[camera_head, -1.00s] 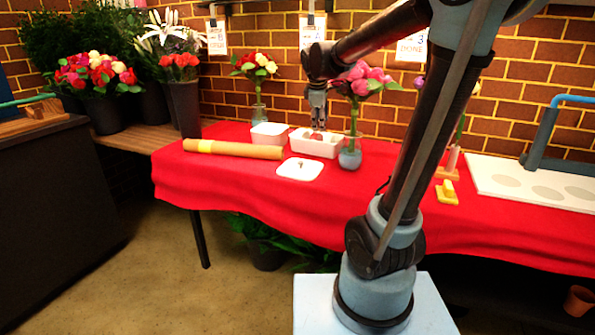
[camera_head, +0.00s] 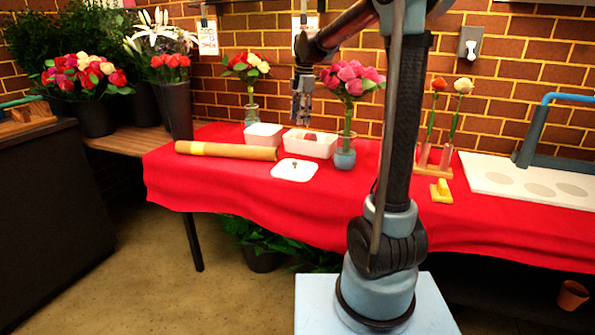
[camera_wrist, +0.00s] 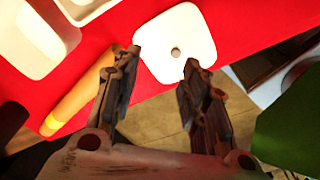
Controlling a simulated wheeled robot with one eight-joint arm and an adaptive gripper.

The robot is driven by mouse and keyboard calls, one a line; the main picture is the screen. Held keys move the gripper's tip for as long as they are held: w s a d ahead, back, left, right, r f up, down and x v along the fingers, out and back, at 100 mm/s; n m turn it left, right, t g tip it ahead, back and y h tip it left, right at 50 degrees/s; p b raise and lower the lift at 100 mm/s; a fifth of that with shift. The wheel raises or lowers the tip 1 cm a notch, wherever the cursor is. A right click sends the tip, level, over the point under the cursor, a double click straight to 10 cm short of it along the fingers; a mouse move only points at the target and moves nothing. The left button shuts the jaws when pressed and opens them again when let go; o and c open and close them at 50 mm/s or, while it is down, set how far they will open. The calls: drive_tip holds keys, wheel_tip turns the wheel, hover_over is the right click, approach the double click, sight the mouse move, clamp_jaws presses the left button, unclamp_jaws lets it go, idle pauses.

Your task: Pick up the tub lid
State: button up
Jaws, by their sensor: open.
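The tub lid (camera_head: 295,171) is a white rounded square with a small knob on top. It lies flat on the red cloth near the table's front edge, in front of the white tubs. In the wrist view the lid (camera_wrist: 178,28) lies just beyond my fingertips, its grey knob between their lines. My gripper (camera_wrist: 160,62) is open and empty, its two fingers spread apart. In the head view my gripper (camera_head: 301,108) hangs pointing down above the table, behind and above the lid, near the tubs.
A white tub (camera_head: 263,135) and a white tray (camera_head: 311,148) with something reddish inside stand behind the lid. A brown paper roll (camera_head: 226,151) lies to the left. A vase of pink flowers (camera_head: 345,157) stands close on the right. The cloth in front of the lid is clear.

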drive_tip(key=s+d, duration=0.1)
drive_tip(key=s, duration=0.1)
drive_tip(key=g, duration=0.1)
hover_over(295, 162)
drive_tip(key=w+d, duration=0.2)
drive_tip(key=shift+y, duration=0.3)
drive_tip(key=f, duration=1.1)
drive_tip(key=shift+s+a+f, duration=0.2)
drive_tip(key=shift+a, duration=0.05)
drive_tip(key=shift+s+a+f, duration=0.2)
drive_tip(key=shift+f, duration=0.65)
drive_tip(key=shift+s+a+f, duration=0.2)
drive_tip(key=shift+a+f, duration=0.05)
drive_tip(key=shift+f, duration=0.6)
drive_tip(key=shift+s+a+f, duration=0.2)
drive_tip(key=shift+f, duration=0.65)
drive_tip(key=shift+c, duration=0.5)
clamp_jaws()
